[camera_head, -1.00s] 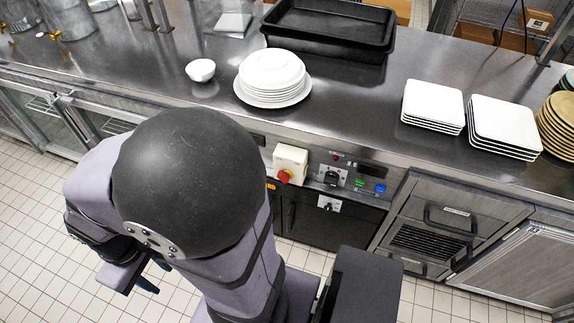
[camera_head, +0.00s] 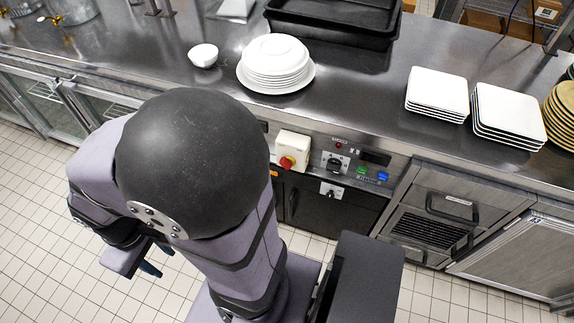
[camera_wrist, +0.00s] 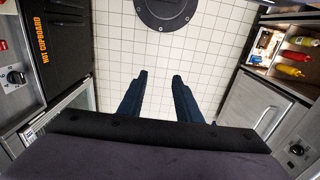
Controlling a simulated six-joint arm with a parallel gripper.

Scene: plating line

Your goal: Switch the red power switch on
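A red round knob (camera_head: 287,162) sits on a cream box on the counter's front panel in the head view. To its right, a black rotary switch (camera_head: 334,163) is on a pale plate, with a second one (camera_head: 331,190) below. I cannot read any on or off position. My gripper (camera_head: 158,261) is left of and apart from the panel, low over the floor, partly hidden by my arm. In the wrist view its two dark fingers (camera_wrist: 157,80) are spread with only floor tiles between them. A rotary switch (camera_wrist: 16,77) and a red edge (camera_wrist: 3,45) show at far left there.
Stacked white plates (camera_head: 275,64), a bowl (camera_head: 203,55), a black tray (camera_head: 335,18) and square plates (camera_head: 437,92) stand on the steel counter (camera_head: 350,100). In the wrist view, a shelf with bottles (camera_wrist: 293,57) is at right. The tiled floor around my gripper is clear.

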